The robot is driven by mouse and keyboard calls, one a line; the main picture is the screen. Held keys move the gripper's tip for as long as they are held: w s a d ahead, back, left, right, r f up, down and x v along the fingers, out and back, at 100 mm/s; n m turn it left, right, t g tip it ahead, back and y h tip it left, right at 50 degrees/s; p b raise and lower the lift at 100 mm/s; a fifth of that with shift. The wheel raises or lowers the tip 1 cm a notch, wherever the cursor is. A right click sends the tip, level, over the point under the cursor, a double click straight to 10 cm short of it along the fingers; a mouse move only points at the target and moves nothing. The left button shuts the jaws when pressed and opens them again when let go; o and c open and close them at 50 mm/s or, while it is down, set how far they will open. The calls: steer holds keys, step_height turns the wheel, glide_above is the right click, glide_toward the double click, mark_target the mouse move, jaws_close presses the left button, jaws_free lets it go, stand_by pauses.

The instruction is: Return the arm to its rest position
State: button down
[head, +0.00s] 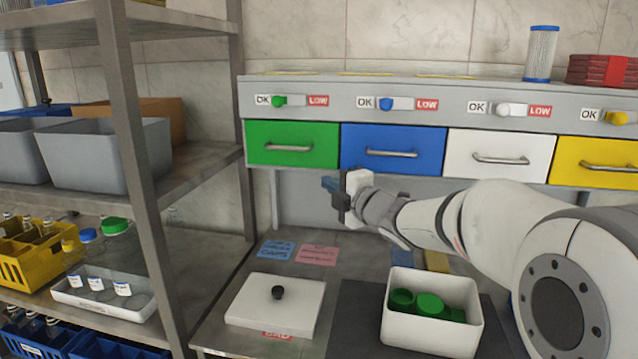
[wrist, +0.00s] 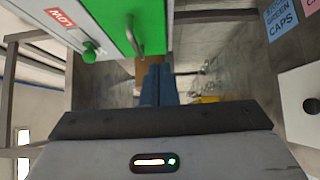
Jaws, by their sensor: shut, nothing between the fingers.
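My arm reaches in from the right in the head view. My gripper (head: 331,185) is shut and empty, in the air in front of the blue drawer's lower left corner. In the wrist view its blue fingertips (wrist: 158,85) are together with nothing between them. The green drawer (head: 291,144) is closed, and its handle shows close to the fingers in the wrist view (wrist: 133,35). The blue drawer (head: 390,135) is closed too.
A white bin (head: 425,338) with green caps stands on a dark mat below my arm. A white lid (head: 275,308) with a black knob lies to its left. A metal shelf (head: 140,150) with bins stands at left. White (head: 470,143) and yellow (head: 575,150) drawers are closed.

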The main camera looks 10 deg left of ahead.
steer(key=s+d+f+m+g+h+p, duration=0.1)
steer(key=s+d+f+m+h+p, duration=0.1)
steer(key=s+d+f+m+h, duration=0.5)
steer(key=s+d+m+g+h+p, duration=0.1)
steer(key=s+d+m+h, duration=0.35)
steer(key=d+m, duration=0.65)
steer(key=s+d+f+m+g+p, duration=0.1)
steer(key=s+f+m+g, duration=0.3)
steer(key=s, duration=0.6)
steer(key=s+d+f+m+g+p, duration=0.1)
steer(key=s+f+m+g, duration=0.3)
steer(key=s, duration=0.7)
steer(key=shift+s+d+f+g, duration=0.25)
steer(key=shift+d+f+g, duration=0.2)
steer(key=shift+d, duration=0.3)
